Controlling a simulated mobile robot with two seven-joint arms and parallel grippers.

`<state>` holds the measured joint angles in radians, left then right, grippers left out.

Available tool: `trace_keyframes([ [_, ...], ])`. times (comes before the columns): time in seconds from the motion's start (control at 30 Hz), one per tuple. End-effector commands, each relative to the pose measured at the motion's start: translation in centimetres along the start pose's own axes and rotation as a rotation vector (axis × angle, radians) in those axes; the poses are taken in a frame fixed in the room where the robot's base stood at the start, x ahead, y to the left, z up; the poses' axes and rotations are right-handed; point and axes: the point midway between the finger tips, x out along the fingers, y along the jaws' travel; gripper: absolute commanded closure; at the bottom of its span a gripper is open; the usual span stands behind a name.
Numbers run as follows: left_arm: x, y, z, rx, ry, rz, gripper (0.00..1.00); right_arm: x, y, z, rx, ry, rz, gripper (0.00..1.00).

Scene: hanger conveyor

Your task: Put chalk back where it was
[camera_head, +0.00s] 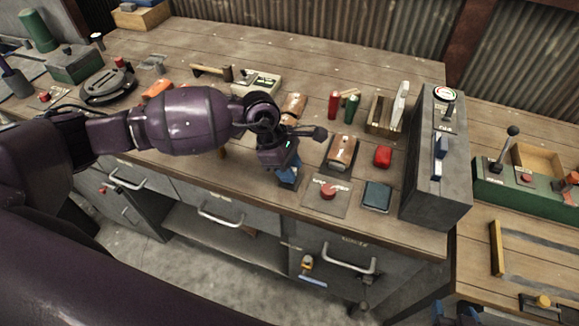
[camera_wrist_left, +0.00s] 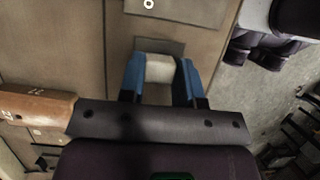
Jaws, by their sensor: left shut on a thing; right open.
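A pale, cream-white block, which looks like the chalk (camera_wrist_left: 160,69), sits between the blue fingers of my left gripper (camera_wrist_left: 160,82) in the left wrist view. The gripper is shut on it. In the head view my left gripper (camera_head: 288,180) is low over the front edge of the workbench, left of the red button plate; the chalk is hidden there. A flat dark plate (camera_wrist_left: 175,45) lies just beyond the fingertips in the wrist view; I cannot tell whether the chalk touches it. My right gripper (camera_head: 453,313) shows only partly at the bottom right, away from the bench items.
The red button plate (camera_head: 327,197), wooden block (camera_head: 341,153), red block (camera_head: 383,156) and dark blue pad (camera_head: 376,196) lie right of my left gripper. A tall grey box (camera_head: 437,160) stands at the bench's right end. Drawers with handles (camera_head: 349,260) are below.

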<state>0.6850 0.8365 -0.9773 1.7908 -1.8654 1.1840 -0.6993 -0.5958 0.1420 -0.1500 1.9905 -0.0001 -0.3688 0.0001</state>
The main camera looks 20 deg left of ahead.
Motion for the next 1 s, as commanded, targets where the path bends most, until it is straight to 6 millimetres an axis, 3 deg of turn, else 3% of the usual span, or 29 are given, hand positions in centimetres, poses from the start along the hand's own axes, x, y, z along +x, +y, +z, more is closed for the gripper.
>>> trace_keyframes([
  [0.4, 0.5, 0.0, -0.2, 0.001, 0.0, 0.001, 0.9, 0.2, 0.0, 0.4, -0.001, -0.002, 0.0, 0.39],
  [0.43, 0.5, 0.0, -0.2, 0.001, 0.001, 0.001, 0.64, 0.1, 0.0, 0.4, -0.001, -0.003, 0.0, 0.39],
  [0.57, 0.4, 0.0, -0.2, 0.001, 0.0, 0.001, 0.44, -0.1, 0.0, 0.7, 0.0, -0.01, 0.001, 0.39],
  [1.0, -0.5, 0.1, -0.1, 0.001, 0.001, 0.004, 0.43, -0.4, 0.1, 0.6, 0.001, -0.012, 0.002, 0.39],
])
